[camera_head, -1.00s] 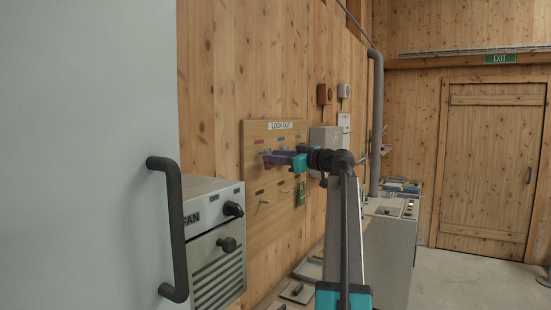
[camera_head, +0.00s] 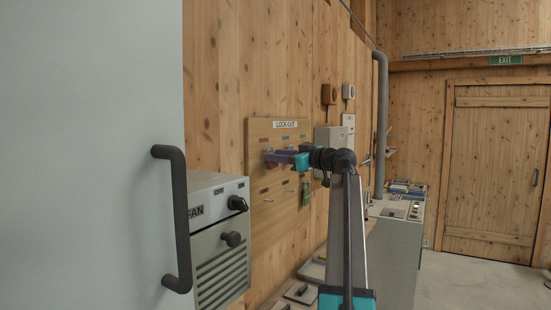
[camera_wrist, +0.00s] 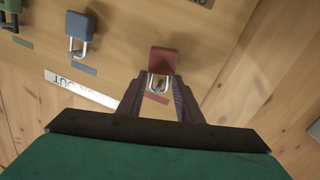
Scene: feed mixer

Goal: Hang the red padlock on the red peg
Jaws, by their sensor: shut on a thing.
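The red padlock (camera_wrist: 163,60) hangs off the tips of my gripper (camera_wrist: 158,88) in the wrist view, its shackle between the two fingers. My gripper is shut on it. The padlock lies in front of the wooden lock-out board, near a red label (camera_wrist: 156,98). In the head view my gripper (camera_head: 280,157) reaches left to the upper part of the lock-out board (camera_head: 256,228). The red peg cannot be made out; the padlock and fingers cover that area. I cannot tell whether the shackle is around it.
A blue padlock (camera_wrist: 79,25) and a green padlock (camera_wrist: 11,12) are on the board beside the red one. A fan box (camera_head: 218,235) and a large grey panel with a black handle (camera_head: 178,215) stand at left. Control consoles (camera_head: 393,240) stand beyond my arm.

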